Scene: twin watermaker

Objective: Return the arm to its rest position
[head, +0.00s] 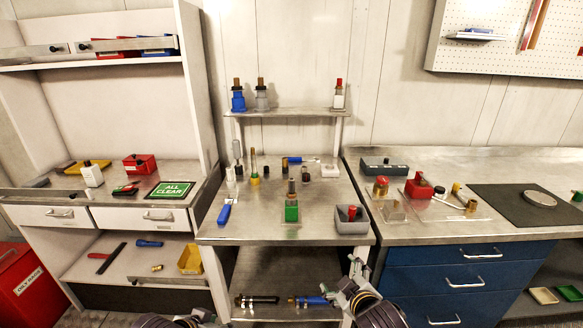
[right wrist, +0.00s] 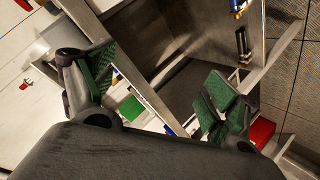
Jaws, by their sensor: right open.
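My right gripper (head: 356,278) is at the bottom of the head view, in front of the right end of the middle steel bench (head: 255,226). In the right wrist view its two green-padded fingers (right wrist: 155,90) stand wide apart, with nothing held between them. Behind them that view shows steel frame bars and a dark lower shelf. Part of my left arm (head: 180,321) shows at the bottom edge of the head view, but I see no left fingers.
The middle bench holds a green block (head: 291,213), a grey bin (head: 351,219) and a blue-handled tool (head: 225,211). Its lower shelf bears two cylindrical parts (head: 257,301). A blue drawer cabinet (head: 455,280) stands right, a red bin (head: 22,285) left.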

